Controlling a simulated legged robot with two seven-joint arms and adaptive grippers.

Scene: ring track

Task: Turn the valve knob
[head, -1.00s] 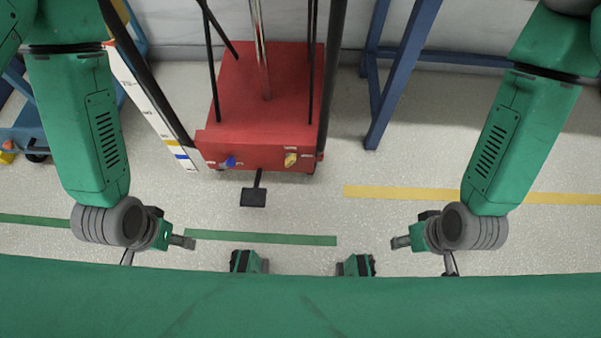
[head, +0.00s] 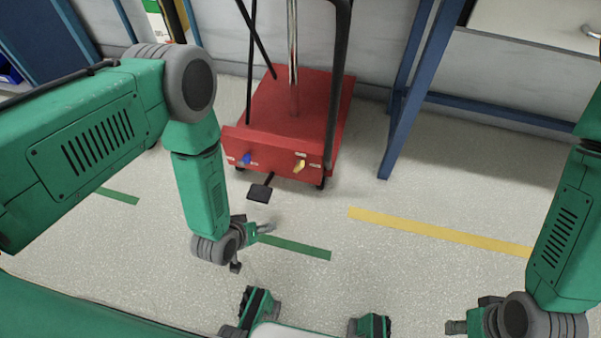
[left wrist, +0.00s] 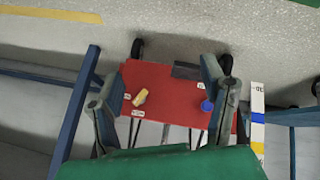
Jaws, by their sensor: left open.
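A blue knob (head: 246,159) and a yellow knob (head: 299,166) sit on the front panel of a red wheeled cart (head: 330,120). Which is the valve knob is not clear from the frames. My left gripper (head: 268,229) is open and empty, short of the cart and apart from both knobs. In the left wrist view, the open left gripper (left wrist: 156,84) has its fingers on either side of the yellow knob (left wrist: 141,97); the blue knob (left wrist: 207,105) shows beside the right-hand finger. My right gripper (head: 452,327) is low at the right, far from the cart, its jaws unclear.
A black pedal (head: 259,192) sticks out low in front of the cart. Black posts and a metal column rise from the cart. A blue frame (head: 400,130) stands to its right. Yellow (head: 430,230) and green (head: 300,248) tape lines mark the mostly clear floor.

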